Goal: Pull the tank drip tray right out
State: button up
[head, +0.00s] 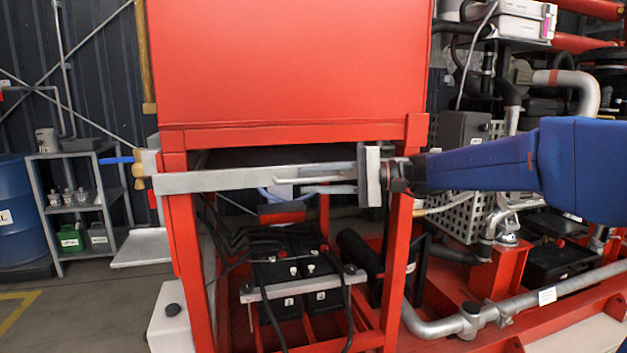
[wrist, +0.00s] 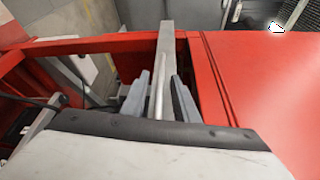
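The tank drip tray (head: 230,180) shows as a long, shallow grey front across the red frame, just under the red tank. In the wrist view its grey edge (wrist: 166,40) runs away from me. A thin round handle bar (head: 312,181) lies along the tray front towards its right end. My gripper (head: 305,186) reaches in from the right, level with the tray. In the wrist view my gripper (wrist: 160,85) has its two grey fingers apart, one on each side of the handle bar (wrist: 158,85). Small gaps appear between bar and fingers. The tray's inside is hidden.
The red tank (head: 290,65) is close above, on red frame posts (head: 400,265). Batteries (head: 290,275) with cables sit below. A brass valve with a blue lever (head: 118,160) is at the left end. Pipes (head: 500,310) crowd the right.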

jog(key=shift+a, duration=0.15)
grip_shut()
dwell(1.4)
